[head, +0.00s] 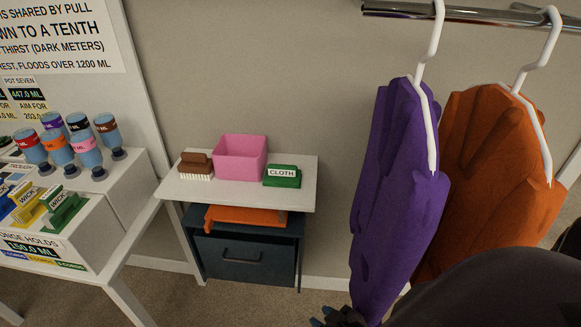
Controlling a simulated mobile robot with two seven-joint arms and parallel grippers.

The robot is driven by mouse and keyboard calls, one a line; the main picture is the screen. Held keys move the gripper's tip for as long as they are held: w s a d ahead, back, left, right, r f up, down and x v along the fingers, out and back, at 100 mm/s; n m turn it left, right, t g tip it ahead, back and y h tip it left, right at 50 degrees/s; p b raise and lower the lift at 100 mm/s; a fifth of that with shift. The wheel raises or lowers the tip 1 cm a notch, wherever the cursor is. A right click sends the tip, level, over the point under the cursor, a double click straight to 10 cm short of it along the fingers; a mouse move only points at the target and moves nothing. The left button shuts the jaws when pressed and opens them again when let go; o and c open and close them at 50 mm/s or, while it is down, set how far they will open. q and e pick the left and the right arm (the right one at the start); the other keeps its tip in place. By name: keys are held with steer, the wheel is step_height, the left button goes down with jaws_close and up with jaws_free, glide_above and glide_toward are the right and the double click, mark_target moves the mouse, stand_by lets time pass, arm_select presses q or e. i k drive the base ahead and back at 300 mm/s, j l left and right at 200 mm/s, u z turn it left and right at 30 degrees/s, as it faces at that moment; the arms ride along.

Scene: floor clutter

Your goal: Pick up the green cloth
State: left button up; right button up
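The green cloth (285,181) is a small folded green block with a white label reading CLOTH. It lies on the right part of the white top of a small side table (240,196), just right of a pink open box (240,158). My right gripper (338,318) shows only in part at the bottom edge, dark with bluish tips, well below and right of the cloth and apart from it. Its fingers are mostly cut off, so its opening cannot be told. My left gripper is not in view.
A brown brush (196,166) lies left of the pink box. An orange item (245,216) rests above a dark drawer (245,258). Purple (390,190) and orange (490,180) garments hang at right. A white stand with bottles (90,152) is at left.

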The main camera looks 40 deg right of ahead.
mark_target(284, 176)
steer(key=z, duration=1.05)
steer(key=i+l, duration=0.05)
